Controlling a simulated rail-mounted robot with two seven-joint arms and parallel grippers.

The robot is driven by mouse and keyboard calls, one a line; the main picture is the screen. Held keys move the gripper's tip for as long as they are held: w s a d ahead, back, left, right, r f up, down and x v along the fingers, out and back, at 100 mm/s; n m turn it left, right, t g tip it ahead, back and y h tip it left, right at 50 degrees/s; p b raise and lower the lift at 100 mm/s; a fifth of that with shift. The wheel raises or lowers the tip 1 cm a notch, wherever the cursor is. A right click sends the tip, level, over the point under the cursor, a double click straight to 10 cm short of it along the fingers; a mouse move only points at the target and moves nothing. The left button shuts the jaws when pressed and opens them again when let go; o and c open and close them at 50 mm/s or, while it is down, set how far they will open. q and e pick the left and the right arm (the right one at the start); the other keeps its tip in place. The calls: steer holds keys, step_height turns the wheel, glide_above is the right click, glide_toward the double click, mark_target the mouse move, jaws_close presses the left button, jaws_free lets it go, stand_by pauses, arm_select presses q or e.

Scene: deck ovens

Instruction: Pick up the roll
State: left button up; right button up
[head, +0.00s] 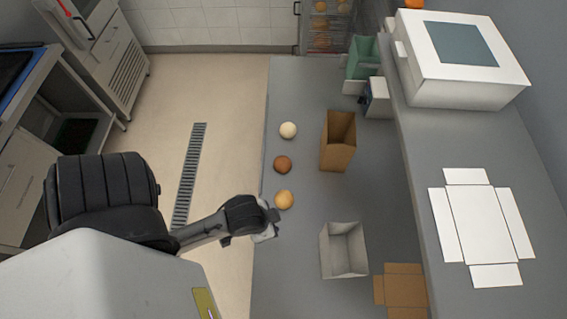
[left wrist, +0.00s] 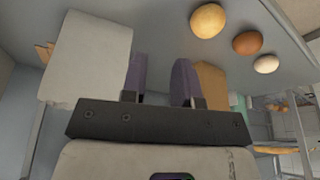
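Three round rolls lie in a row near the left edge of the grey counter in the head view: a pale one (head: 288,130) farthest, a dark brown one (head: 282,163) in the middle, and a golden one (head: 284,199) nearest. The left wrist view shows the golden roll (left wrist: 208,20), brown roll (left wrist: 247,42) and pale roll (left wrist: 266,64) at upper right. My left gripper (head: 269,224) is at the counter edge, just nearer than the golden roll. In its wrist view its two purple fingers (left wrist: 160,78) stand apart with nothing between them. My right gripper is in neither view.
A tall brown open box (head: 338,145) and a whitish open box (head: 343,250) stand right of the rolls. A flat cardboard piece (head: 403,290) lies nearer. A raised shelf on the right bears a white unfolded box (head: 480,222) and a white machine (head: 462,60).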

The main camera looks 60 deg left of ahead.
arm_select(q)
steer(key=shift+o, duration=0.3)
steer(key=o, duration=1.3)
steer(key=shift+a, duration=0.2)
steer(key=shift+c, duration=0.2)
steer(key=shift+d, duration=0.1)
